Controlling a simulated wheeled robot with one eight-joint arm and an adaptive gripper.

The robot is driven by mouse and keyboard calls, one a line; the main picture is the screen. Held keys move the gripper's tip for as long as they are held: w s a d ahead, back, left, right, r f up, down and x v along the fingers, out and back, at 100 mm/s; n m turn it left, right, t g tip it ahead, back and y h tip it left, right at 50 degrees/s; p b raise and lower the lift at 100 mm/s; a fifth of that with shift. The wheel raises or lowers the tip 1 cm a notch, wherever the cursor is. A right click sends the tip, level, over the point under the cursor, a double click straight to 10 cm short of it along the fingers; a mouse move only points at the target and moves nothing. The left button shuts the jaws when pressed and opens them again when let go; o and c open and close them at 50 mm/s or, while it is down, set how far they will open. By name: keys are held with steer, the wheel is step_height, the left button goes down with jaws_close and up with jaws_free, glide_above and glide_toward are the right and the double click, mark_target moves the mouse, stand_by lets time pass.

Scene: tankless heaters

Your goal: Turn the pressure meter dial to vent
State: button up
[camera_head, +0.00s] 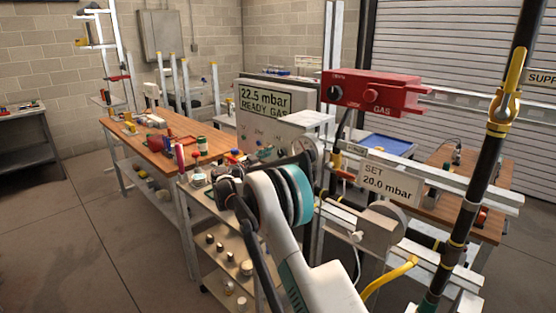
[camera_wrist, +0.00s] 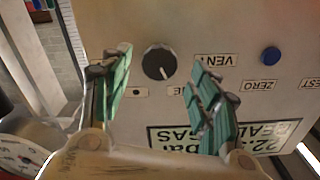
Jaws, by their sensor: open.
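The round black dial (camera_wrist: 158,62) has a white mark pointing to the lower right, towards a partly hidden label. The VENT label (camera_wrist: 213,60) is just right of the dial. My gripper (camera_wrist: 161,60) is open, its green-padded fingers on either side of the dial with visible gaps. The right finger partly covers the labels and display. In the head view my arm hides the panel's lower part.
A blue button (camera_wrist: 270,54) marked ZERO sits on the panel beyond the right finger. A round gauge (camera_wrist: 18,155) is at lower left. In the head view, a red gas box (camera_head: 385,90) and a "SET 20.0 mbar" sign (camera_head: 390,183) stand right of the meter.

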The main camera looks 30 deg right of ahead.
mark_target(283, 153)
steer(key=shift+x, duration=1.5)
steer(key=c, duration=1.1)
steer(key=shift+o, duration=0.2)
steer(key=n, duration=0.4)
steer(key=shift+r, duration=0.1)
steer(key=shift+n+p, duration=0.4)
steer(key=shift+n, duration=2.1)
